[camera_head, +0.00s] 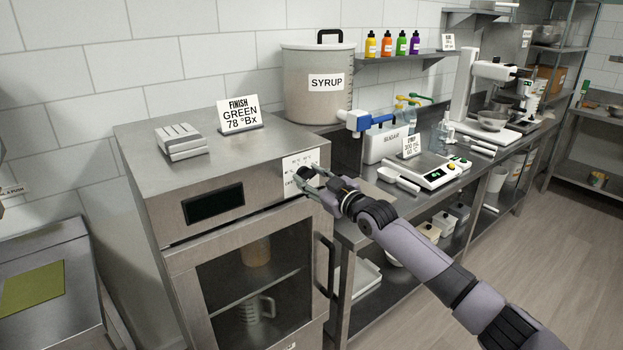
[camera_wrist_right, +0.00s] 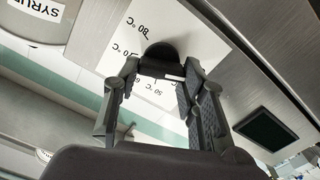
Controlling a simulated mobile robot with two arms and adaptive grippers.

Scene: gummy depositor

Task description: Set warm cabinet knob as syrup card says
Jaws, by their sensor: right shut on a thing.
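The warm cabinet (camera_head: 185,255) is steel with a glass door, a dark display and a white dial plate (camera_head: 300,160) at its upper right. In the right wrist view, the plate (camera_wrist_right: 205,45) carries temperature marks including 80 °C and 50. The black knob (camera_wrist_right: 160,62) sits between the fingers of my right gripper (camera_wrist_right: 161,72), which is shut on it. My right gripper (camera_head: 309,178) hides the knob in the head view. A small white card (camera_head: 412,146) on the bench seems to read 300 mL and 60 °C; its print is tiny. My left gripper is out of view.
A syrup pot (camera_head: 318,85) with a blue-handled tap stands behind the cabinet. A green-finish card (camera_head: 240,116) and a grey block (camera_head: 181,141) rest on the cabinet top. The door handle (camera_head: 324,265) juts out below my right gripper. A scale (camera_head: 435,172) is on the bench.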

